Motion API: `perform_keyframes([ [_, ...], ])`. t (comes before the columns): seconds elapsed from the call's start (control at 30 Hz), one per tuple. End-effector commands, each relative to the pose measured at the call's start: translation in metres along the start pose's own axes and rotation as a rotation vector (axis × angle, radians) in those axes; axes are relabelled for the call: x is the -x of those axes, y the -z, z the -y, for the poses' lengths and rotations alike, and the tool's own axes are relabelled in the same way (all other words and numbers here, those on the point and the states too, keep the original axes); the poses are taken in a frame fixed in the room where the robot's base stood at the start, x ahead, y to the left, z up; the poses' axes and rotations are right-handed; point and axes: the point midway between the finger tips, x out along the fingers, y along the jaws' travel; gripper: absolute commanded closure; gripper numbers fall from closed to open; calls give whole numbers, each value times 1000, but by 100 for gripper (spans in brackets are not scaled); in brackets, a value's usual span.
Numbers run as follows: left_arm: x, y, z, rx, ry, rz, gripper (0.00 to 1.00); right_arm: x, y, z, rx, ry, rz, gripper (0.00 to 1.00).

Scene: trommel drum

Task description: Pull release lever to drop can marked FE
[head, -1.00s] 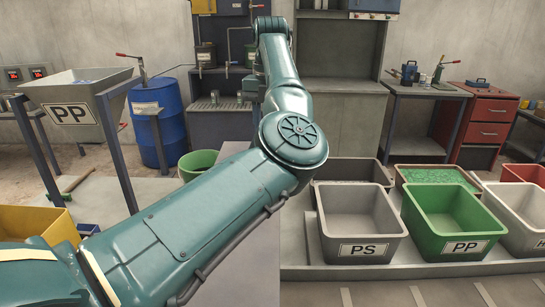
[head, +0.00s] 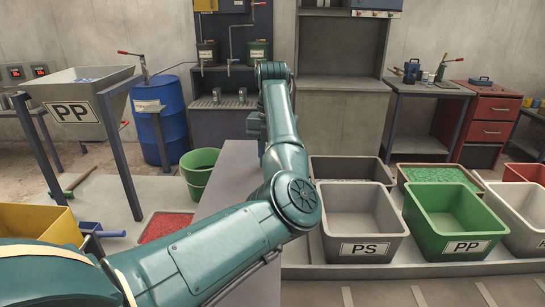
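No lettering FE is readable. Two dark cans, one on the left (head: 207,52) and one on the right (head: 257,50), sit at the back dispensing station, with labels too small to read. No release lever can be identified for certain; a red-handled lever (head: 131,54) stands on the blue drum's pump. My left arm reaches from the lower left to the middle, and its wrist end (head: 255,124) hangs in front of the station, well short of the cans. Its fingers are hidden behind the forearm. My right gripper is out of view.
A grey bin marked PS (head: 365,249) and a green bin marked PP (head: 465,246) stand at the right. A PP hopper (head: 75,110) stands at the left near the blue drum (head: 158,118). A green bucket (head: 199,174) is beside the grey table (head: 232,165).

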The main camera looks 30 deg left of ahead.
Motion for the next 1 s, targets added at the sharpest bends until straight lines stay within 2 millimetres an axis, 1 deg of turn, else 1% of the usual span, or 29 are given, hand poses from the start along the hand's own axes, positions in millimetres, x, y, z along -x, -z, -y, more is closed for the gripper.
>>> perform_keyframes([
  [0.03, 0, 0, 0, 0, 0, 0, 71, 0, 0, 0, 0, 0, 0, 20],
  [0.4, 0, 0, 0, -1, 0, 0, 100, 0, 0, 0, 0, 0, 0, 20],
  [0.77, 0, 0, 0, -1, -1, -1, 100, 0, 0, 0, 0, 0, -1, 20],
  [1.0, 0, -4, -7, -1, -24, -6, 100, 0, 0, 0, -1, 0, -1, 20],
])
